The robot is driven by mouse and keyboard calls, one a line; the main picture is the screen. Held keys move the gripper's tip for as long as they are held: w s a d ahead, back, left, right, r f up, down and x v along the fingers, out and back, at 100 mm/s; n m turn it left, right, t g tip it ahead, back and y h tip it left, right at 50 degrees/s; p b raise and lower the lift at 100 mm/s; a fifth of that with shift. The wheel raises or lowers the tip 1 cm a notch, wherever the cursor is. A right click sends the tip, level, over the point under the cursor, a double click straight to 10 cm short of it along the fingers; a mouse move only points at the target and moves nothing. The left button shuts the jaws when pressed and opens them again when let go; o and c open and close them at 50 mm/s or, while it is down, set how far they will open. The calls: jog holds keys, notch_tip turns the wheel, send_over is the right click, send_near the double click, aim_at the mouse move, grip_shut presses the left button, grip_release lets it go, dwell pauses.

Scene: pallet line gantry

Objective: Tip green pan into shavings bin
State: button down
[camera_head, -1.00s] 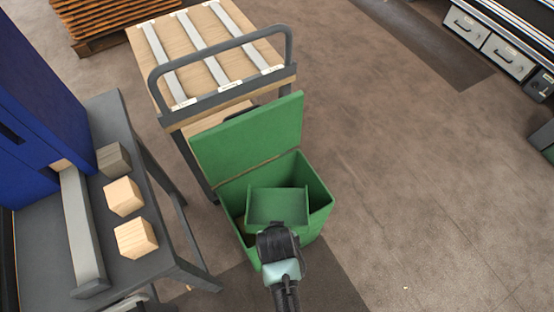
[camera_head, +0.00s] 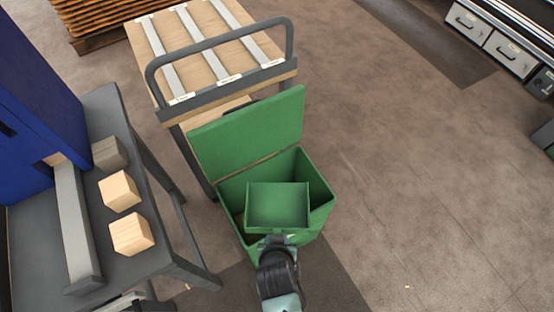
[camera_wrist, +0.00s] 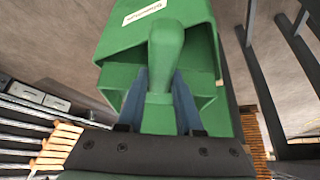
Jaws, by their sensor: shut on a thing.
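The green pan (camera_head: 277,205) is over the open mouth of the green shavings bin (camera_head: 322,192). Its inside shows from above and looks empty in the head view. My gripper (camera_head: 272,242) is shut on the pan's handle at the near side. In the wrist view the green handle (camera_wrist: 165,55) lies between the two blue fingers of my gripper (camera_wrist: 161,88). The bin's lid (camera_head: 250,132) stands raised at the back. The pan covers much of the bin's inside, so most of its contents are hidden. A little brown shows beside the pan's left edge.
A cart (camera_head: 228,80) with a grey handrail stands behind the bin. At left a dark table (camera_head: 185,265) holds several wooden blocks (camera_head: 131,234) and a grey rail (camera_head: 76,225). The floor to the right is clear.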

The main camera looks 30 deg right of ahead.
jog(key=shift+r+p, duration=2.6)
jog(key=shift+p, duration=0.05)
jog(key=shift+r, duration=0.1)
